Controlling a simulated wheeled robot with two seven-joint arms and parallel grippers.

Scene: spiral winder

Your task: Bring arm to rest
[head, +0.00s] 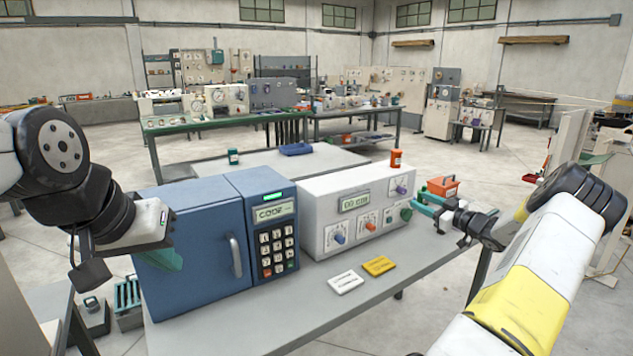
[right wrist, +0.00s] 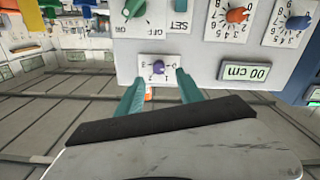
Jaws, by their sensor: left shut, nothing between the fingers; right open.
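My right arm (head: 545,262) reaches in from the right. Its open, empty gripper (head: 420,203) is at the right end of the white control box (head: 345,187). In the right wrist view the teal fingertips (right wrist: 158,82) point at the box's panel on either side of the small purple knob (right wrist: 158,62); I cannot tell if they touch it. My left arm (head: 75,190) comes in from the left. Its shut, empty gripper (head: 170,260) hangs in front of the blue keypad cabinet (head: 190,235), its fingers partly hidden by the hand.
The box also has a blue knob (head: 340,239), an orange knob (head: 371,227) and a green knob (right wrist: 133,8). White (head: 346,282) and yellow (head: 379,265) tags lie on the grey bench (head: 425,255). An orange bin (head: 442,186) is behind the right gripper.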

